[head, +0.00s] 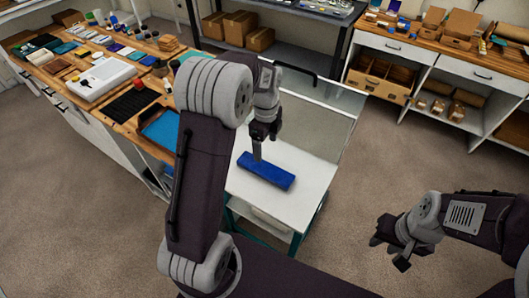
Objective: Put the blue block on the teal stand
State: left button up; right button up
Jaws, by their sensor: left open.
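A long blue block (267,171) lies flat on the white top of a small table with teal legs (300,192). The teal parts I can see are this table's legs and frame; no separate teal stand is clear to me. My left gripper (265,146) is open, pointing down at the far left part of the block. One finger appears at or just above the block; I cannot tell whether it touches. My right gripper (390,252) is open and empty, over the floor at the lower right, away from the table.
A clear upright panel (318,118) stands along the table's back. A wooden workbench (115,115) at left carries a blue tray (160,130), a white case (100,78) and many small items. Shelves with boxes stand at the back right. Carpet (400,170) is clear at right.

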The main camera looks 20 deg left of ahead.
pick_arm(q)
jog(key=s+d+f+n, duration=0.1)
jog(key=s+d+n, duration=0.1)
jog(key=s+n, duration=0.6)
jog(key=s+d+f+n+t, duration=0.1)
jog(key=s+d+n, duration=0.1)
jog(key=s+n, duration=0.6)
jog(key=n, duration=0.3)
jog(key=shift+d+f+n, duration=0.15)
jog(key=shift+n, duration=0.15)
jog(key=shift+s, duration=0.1)
